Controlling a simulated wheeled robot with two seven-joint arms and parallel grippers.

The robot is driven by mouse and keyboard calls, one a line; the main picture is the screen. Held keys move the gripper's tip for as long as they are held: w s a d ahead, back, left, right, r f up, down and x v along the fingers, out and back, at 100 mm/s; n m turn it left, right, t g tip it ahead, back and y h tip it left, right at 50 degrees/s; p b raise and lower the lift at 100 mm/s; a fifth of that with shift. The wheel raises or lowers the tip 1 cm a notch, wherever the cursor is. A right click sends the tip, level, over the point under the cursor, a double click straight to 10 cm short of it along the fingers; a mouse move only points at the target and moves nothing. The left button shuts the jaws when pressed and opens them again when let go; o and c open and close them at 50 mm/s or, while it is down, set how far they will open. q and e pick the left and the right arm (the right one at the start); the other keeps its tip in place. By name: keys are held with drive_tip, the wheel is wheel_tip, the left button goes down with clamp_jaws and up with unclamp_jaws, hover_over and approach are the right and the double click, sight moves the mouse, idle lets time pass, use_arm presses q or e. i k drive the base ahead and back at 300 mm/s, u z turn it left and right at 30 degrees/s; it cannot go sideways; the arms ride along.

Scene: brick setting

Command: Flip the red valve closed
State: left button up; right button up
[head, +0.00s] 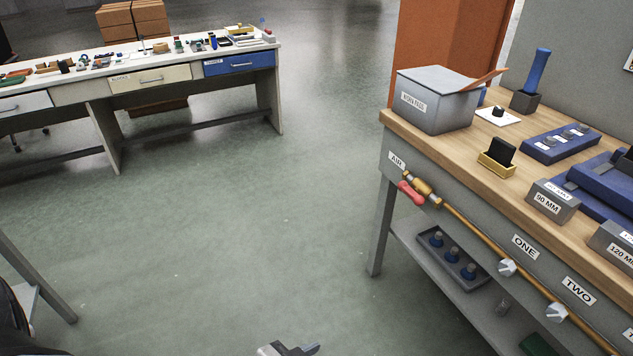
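The red valve handle (411,192) is on a brass pipe (470,226) along the front of the workbench at right, under the label AIR (397,161). The handle lies beside the brass fitting and looks roughly in line with the pipe. A grey gripper part, which looks like my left gripper (290,349), shows at the bottom edge near the middle. It is well below and left of the valve, apart from it. Most of it is cut off, so its opening is hidden. My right gripper is not seen.
The workbench top (455,145) holds a grey lidded box (436,100) and blue fixtures (560,143). Grey knobs (507,267) sit lower along the pipe. A lower shelf holds a tray (452,258). Another bench (150,75) stands at back left. The floor between is clear.

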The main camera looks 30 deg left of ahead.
sight(418, 200)
drive_tip(key=u, duration=0.65)
drive_tip(key=i, duration=1.1)
drive_tip(key=z, duration=0.1)
